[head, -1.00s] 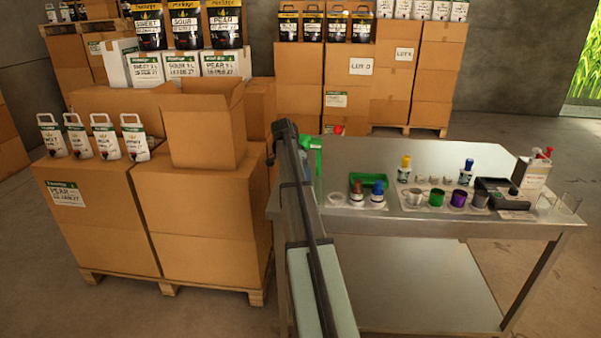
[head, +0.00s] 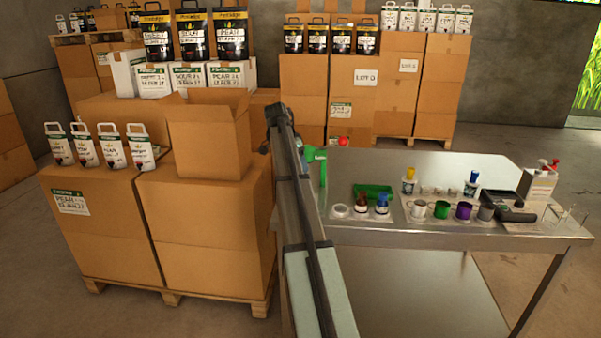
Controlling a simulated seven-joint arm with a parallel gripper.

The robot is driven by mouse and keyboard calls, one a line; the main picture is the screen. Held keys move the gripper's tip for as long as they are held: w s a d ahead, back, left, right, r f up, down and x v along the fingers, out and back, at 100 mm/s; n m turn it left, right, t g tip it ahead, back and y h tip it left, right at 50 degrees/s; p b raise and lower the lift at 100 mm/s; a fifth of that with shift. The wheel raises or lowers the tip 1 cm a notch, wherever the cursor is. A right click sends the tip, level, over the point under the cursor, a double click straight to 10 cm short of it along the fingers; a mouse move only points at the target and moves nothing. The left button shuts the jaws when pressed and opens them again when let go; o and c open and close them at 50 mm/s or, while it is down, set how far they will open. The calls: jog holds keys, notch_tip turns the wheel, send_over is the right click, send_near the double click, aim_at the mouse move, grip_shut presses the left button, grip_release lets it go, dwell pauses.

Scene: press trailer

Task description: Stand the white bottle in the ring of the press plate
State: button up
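Two small white-bodied bottles stand on the steel table: one with a yellow cap (head: 408,182) and one with a blue cap (head: 471,185). A larger white container with a red top (head: 540,182) stands at the table's right end. I cannot tell which of these is the white bottle. A pale ring-shaped piece (head: 340,211) lies near the table's left front; whether it belongs to the press plate is too small to tell. My arm rises in front of the table's left end. My gripper does not show.
The steel table (head: 440,163) has clear room at its back. A green tray (head: 373,191), brown and blue-capped bottles, several cups (head: 441,210) and a dark device (head: 503,200) fill its front. A green upright piece (head: 322,170) is beside my arm. Stacked cartons (head: 205,223) stand left.

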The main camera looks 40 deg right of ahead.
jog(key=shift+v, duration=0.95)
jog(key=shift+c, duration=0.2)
